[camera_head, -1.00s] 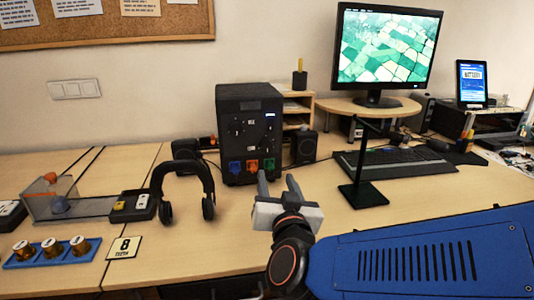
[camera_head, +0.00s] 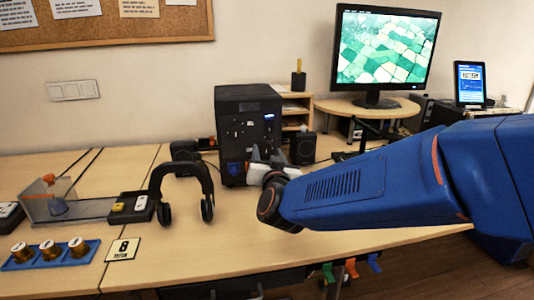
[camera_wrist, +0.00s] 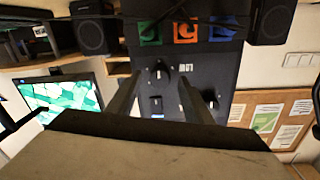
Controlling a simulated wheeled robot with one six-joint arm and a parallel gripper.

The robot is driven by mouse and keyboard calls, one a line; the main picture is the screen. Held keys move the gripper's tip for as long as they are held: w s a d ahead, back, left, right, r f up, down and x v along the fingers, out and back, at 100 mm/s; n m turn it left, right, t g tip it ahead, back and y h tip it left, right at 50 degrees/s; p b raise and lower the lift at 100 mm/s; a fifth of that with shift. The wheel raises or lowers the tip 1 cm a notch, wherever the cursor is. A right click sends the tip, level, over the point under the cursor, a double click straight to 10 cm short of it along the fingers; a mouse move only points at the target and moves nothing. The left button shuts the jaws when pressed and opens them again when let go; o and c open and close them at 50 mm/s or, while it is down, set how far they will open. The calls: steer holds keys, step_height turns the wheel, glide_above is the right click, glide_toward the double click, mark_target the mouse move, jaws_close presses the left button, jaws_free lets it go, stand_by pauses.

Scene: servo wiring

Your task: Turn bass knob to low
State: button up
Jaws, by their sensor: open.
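The black control box (camera_head: 248,105) stands on the table, its front bearing dark knobs and small white marks. In the upside-down wrist view, a black round knob (camera_wrist: 160,72) on the panel (camera_wrist: 222,72) shows between my fingertips, with a small white label beside it. I cannot read that label, so I cannot tell if this is the bass knob. Another dark control (camera_wrist: 155,104) is also between the fingers. My gripper (camera_head: 265,155) is open in front of the box's lower front; the wrist view shows it empty (camera_wrist: 160,78). Contact with the knob cannot be told.
Blue, orange and green sockets (camera_wrist: 186,30) line the panel's lower edge. Speakers (camera_head: 303,148) flank the box. Headphones (camera_head: 182,170) stand left of my gripper. The monitor (camera_head: 385,50) is at right.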

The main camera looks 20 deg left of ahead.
steer(key=shift+w+a, duration=0.25)
steer(key=shift+w, duration=0.2)
steer(key=c, duration=1.1)
steer(key=shift+o, duration=0.2)
